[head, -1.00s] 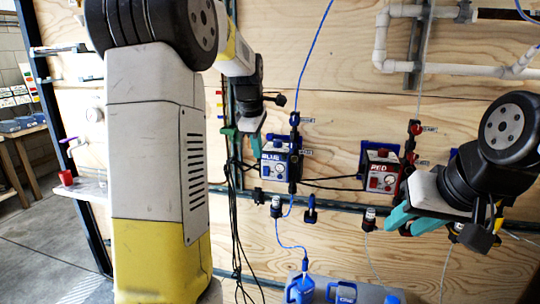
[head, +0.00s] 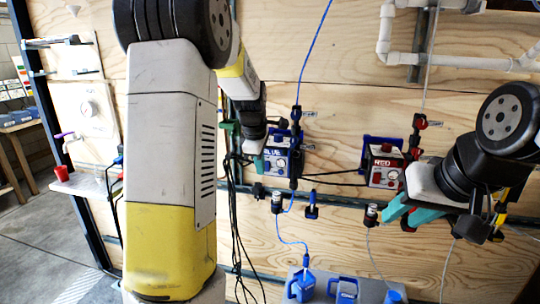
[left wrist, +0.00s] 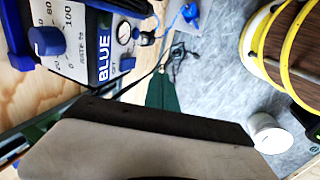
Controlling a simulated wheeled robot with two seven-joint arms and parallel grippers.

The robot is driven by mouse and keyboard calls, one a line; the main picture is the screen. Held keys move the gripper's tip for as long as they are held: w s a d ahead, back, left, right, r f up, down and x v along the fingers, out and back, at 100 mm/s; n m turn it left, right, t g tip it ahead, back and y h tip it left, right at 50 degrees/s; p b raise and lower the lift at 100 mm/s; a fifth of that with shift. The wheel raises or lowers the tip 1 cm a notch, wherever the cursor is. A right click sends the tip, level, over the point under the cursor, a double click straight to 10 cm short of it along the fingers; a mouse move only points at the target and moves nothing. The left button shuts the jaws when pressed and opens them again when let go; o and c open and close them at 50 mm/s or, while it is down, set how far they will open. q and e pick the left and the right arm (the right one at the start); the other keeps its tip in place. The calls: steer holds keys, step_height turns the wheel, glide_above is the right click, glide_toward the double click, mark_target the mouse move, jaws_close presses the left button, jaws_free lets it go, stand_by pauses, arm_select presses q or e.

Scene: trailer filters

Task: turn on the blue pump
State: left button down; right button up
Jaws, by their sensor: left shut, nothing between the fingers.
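The blue pump (head: 280,155) is mounted on the plywood wall, with its "BLUE" label facing me. My left gripper (head: 260,165) is shut and empty at the pump's lower left; contact cannot be told. Its green fingers (left wrist: 170,88) point past the pump's edge in the wrist view. My right gripper (head: 405,218) is open and empty, below the red pump.
The red pump (head: 385,172) hangs to the right of the blue one. A dark rail (head: 335,204) runs below both. Blue jugs (head: 300,286) stand on a grey surface at the bottom. White pipes (head: 440,60) are at the upper right. Black cables hang left of the blue pump.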

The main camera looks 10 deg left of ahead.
mark_target(267, 166)
arm_select(q)
steer(key=shift+w+d+f, duration=0.1)
steer(key=shift+w+f, duration=0.3)
steer(key=shift+w, duration=0.35)
steer(key=shift+w+a+f, duration=0.1)
steer(key=shift+w+f, duration=0.3)
steer(key=shift+w, duration=0.4)
steer(key=shift+w+d+f, duration=0.1)
steer(key=shift+w+f, duration=0.3)
steer(key=shift+w, duration=0.35)
steer(key=shift+w, duration=0.1)
steer(key=shift+w+f, duration=0.15)
